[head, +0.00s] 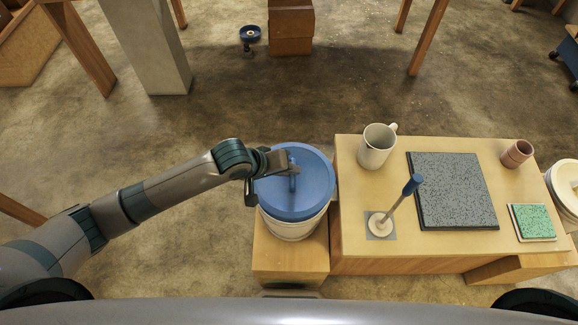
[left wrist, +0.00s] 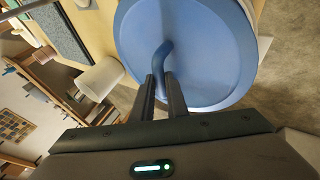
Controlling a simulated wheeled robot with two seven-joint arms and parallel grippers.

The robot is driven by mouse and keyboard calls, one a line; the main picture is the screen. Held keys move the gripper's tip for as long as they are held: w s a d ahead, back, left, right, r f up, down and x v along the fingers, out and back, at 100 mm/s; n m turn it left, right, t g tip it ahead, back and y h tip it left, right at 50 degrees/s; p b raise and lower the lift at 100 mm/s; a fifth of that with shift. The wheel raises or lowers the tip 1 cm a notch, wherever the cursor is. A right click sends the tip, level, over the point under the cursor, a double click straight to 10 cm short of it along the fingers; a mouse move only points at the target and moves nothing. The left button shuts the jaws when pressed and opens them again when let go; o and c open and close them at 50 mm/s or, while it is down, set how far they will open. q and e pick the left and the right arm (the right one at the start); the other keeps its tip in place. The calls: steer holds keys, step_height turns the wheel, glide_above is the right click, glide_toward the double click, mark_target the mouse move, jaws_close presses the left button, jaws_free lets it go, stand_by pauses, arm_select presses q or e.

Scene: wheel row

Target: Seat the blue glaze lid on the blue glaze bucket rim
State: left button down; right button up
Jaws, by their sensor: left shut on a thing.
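The blue glaze lid (head: 314,190) is a round blue disc with an upright bar handle in its middle. It lies over the top of the white blue glaze bucket (head: 290,228), which stands on a low wooden block. From above I cannot tell whether the lid is fully down on the rim, which it hides. My left gripper (head: 291,168) is shut on the lid's handle. My right gripper is not in view.
Right of the bucket a wooden table (head: 365,255) holds a white mug (head: 377,146), a dark speckled slab (head: 453,190), a blue-handled tool (head: 398,203) on a round base, a green tile (head: 532,221) and a brown cup (head: 516,153). Floor behind the bucket is clear.

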mark_target(287, 181)
arm_select(q)
steer(key=shift+f+b, duration=0.3)
steer(key=shift+f, duration=1.2)
steer(key=shift+p, duration=1.05)
stand_by(0.4)
steer(key=shift+f+b, duration=0.35)
steer(key=shift+f, duration=0.75)
stand_by(1.5)
steer(key=shift+p, duration=0.45)
stand_by(0.6)
steer(key=shift+f, duration=0.45)
stand_by(1.0)
